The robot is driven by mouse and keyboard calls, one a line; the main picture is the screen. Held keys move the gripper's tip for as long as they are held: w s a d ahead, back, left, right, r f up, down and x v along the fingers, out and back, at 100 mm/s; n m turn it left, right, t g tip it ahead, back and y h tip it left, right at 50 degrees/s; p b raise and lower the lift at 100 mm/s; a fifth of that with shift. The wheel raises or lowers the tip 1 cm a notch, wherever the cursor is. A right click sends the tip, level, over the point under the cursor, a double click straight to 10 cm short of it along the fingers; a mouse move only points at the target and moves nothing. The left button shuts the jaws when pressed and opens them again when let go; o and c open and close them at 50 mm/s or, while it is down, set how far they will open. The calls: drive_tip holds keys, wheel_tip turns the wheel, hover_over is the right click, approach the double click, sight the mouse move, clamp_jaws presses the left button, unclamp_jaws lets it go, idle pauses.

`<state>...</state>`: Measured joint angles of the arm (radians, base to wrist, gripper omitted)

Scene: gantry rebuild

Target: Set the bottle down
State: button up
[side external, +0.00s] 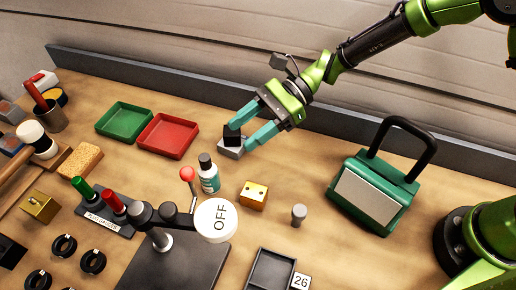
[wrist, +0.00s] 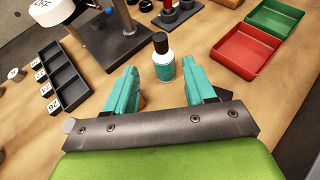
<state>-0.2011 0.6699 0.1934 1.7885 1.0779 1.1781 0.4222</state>
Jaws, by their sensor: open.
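The bottle (side external: 208,177) is white and teal with a black cap and stands upright on the wooden table. In the wrist view the bottle (wrist: 164,66) shows beyond and between my fingertips. My gripper (side external: 240,135) has its two teal fingers spread and nothing held between them. In the side view its fingertips are up and to the right of the bottle, apart from it. In the wrist view the open fingers of my gripper (wrist: 160,75) frame the bottle's lower part.
A black and grey block (side external: 231,148) shows by my fingertips. A red tray (side external: 168,136) and green tray (side external: 124,122) lie behind the bottle. A red-knobbed lever and OFF disc (side external: 216,220) stand in front. A brass block (side external: 254,195) and green case (side external: 372,195) are to the right.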

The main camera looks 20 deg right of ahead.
sight(200, 172)
drive_tip(key=x, duration=1.2)
drive_tip(key=shift+w+a+f, duration=0.15)
drive_tip(key=shift+a+f, duration=0.1)
drive_tip(key=shift+a, duration=0.05)
drive_tip(key=shift+m, duration=0.3)
clamp_jaws()
